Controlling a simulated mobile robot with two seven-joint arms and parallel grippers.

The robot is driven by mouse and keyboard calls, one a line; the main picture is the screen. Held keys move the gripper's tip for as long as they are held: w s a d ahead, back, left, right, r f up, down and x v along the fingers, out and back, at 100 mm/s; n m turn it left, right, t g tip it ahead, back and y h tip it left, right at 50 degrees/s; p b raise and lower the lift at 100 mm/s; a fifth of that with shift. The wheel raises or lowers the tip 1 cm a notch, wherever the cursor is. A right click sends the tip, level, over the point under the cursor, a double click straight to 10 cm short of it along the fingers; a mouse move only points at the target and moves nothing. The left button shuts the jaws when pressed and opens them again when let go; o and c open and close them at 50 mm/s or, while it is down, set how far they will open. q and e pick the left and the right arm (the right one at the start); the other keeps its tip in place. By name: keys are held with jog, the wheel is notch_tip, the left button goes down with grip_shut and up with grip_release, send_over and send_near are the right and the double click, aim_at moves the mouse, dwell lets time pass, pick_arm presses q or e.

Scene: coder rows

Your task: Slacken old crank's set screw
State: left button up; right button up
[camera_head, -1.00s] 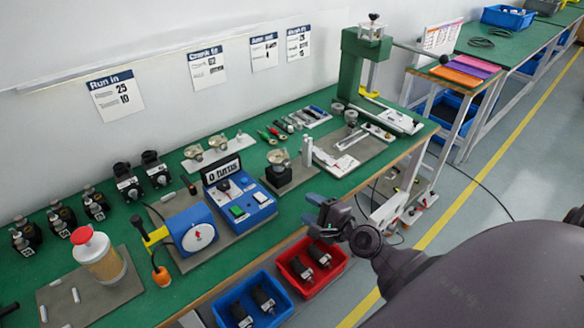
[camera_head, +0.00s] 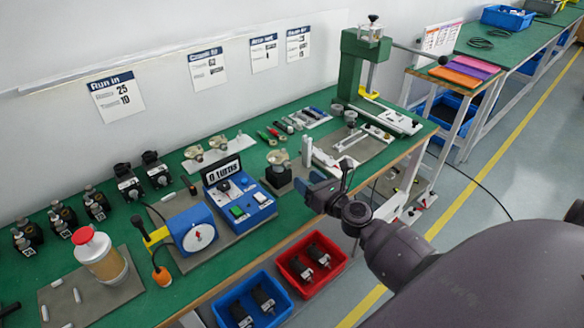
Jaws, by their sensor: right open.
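A black block (camera_head: 278,178) stands on the green bench in front of my right gripper, with a small metal and tan part (camera_head: 278,158) on top. This part may be the old crank; its set screw is too small to make out. My right gripper (camera_head: 320,184) is open and empty at the bench's front edge, right of and nearer than the block, apart from it. Small hand tools with red and green handles (camera_head: 271,132) lie on the bench behind the block. My left gripper is out of view.
A blue control box (camera_head: 240,200) and a blue dial gauge (camera_head: 193,229) stand left of the block. A green press (camera_head: 350,65) stands at the right end. Red (camera_head: 328,275) and blue (camera_head: 232,317) bins with dark parts sit below the front edge.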

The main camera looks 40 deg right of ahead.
aim_at(289, 166)
jog(key=w, duration=0.6)
jog(key=shift+w+a, duration=0.3)
jog(key=shift+w, duration=0.1)
jog(key=shift+c, duration=0.7)
grip_shut()
